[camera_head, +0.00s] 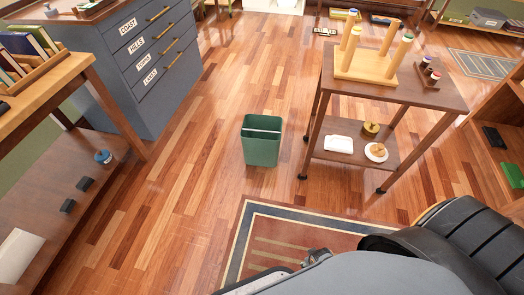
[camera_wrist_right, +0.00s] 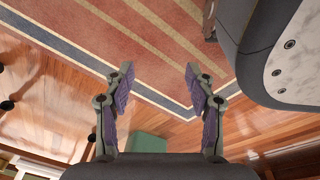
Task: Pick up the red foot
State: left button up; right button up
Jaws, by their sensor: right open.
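On the cart's top, a small dark rack (camera_head: 429,78) holds small capped pieces. One of them (camera_head: 435,76) looks reddish and may be the red foot, but it is too small to be sure. Left of the rack is a light wooden stand (camera_head: 370,68) with upright legs and coloured ends. My right gripper (camera_wrist_right: 159,84) is open and empty in the right wrist view, above the rug and far from the rack. My left gripper is in neither view.
The wooden cart (camera_head: 400,92) has a lower shelf with a white cloth (camera_head: 339,144) and small round items. A green bin (camera_head: 262,146) stands left of it. A patterned rug (camera_head: 290,232) lies in front. The floor between bin and grey cabinet (camera_head: 150,85) is clear.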

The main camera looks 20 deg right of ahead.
aim_at(437, 75)
jog(key=z, duration=2)
